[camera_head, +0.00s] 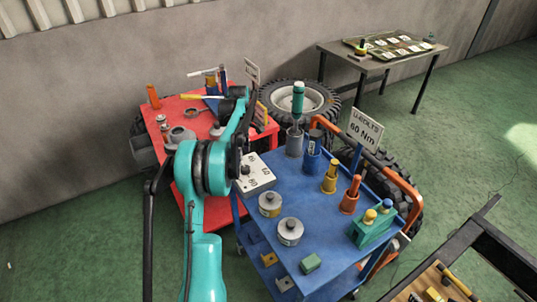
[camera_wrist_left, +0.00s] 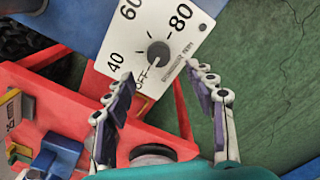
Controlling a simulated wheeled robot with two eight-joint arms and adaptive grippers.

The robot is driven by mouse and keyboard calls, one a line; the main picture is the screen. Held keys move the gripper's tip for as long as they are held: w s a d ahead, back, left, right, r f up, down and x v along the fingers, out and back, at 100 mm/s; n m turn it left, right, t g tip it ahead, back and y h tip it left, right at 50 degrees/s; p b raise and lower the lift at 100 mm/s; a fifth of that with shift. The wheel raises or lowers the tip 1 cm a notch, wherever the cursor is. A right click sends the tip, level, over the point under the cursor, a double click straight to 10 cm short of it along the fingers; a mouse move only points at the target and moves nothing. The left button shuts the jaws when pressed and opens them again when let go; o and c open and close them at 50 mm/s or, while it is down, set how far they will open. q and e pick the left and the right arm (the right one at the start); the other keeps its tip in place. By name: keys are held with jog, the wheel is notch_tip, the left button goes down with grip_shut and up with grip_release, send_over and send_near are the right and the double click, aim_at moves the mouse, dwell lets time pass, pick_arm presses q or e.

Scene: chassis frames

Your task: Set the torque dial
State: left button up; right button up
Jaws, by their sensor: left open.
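The torque dial is a dark round knob (camera_wrist_left: 158,54) on a white plate (camera_wrist_left: 135,25) marked OFF, 40, 60 and 80. I cannot tell for sure which mark it points to. In the head view the white plate (camera_head: 256,176) sits at the left edge of the blue cart. My left gripper (camera_wrist_left: 159,71) is open and empty, with its fingertips apart on either side of the OFF side of the plate, near the knob but not closed on it. A sign (camera_head: 364,128) reads U-BOLTS 60 Nm. My right gripper is not in view.
The blue cart (camera_head: 333,230) carries grey canisters (camera_head: 290,231), a green-handled tool (camera_head: 298,100), yellow and orange pieces and a green block. A red cart (camera_head: 158,110) stands behind my left arm. A table (camera_head: 376,62) stands at the back right, a dark bench at the lower right.

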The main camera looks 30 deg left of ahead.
aim_at(245, 167)
pick_arm(q)
jog(key=shift+w+f, duration=0.25)
jog(key=shift+f, duration=0.4)
notch_tip(245, 167, down, 7)
jog(key=b, duration=0.3)
jog(key=shift+s+r, duration=0.1)
jog(key=shift+r, duration=0.1)
jog(key=c, duration=1.2)
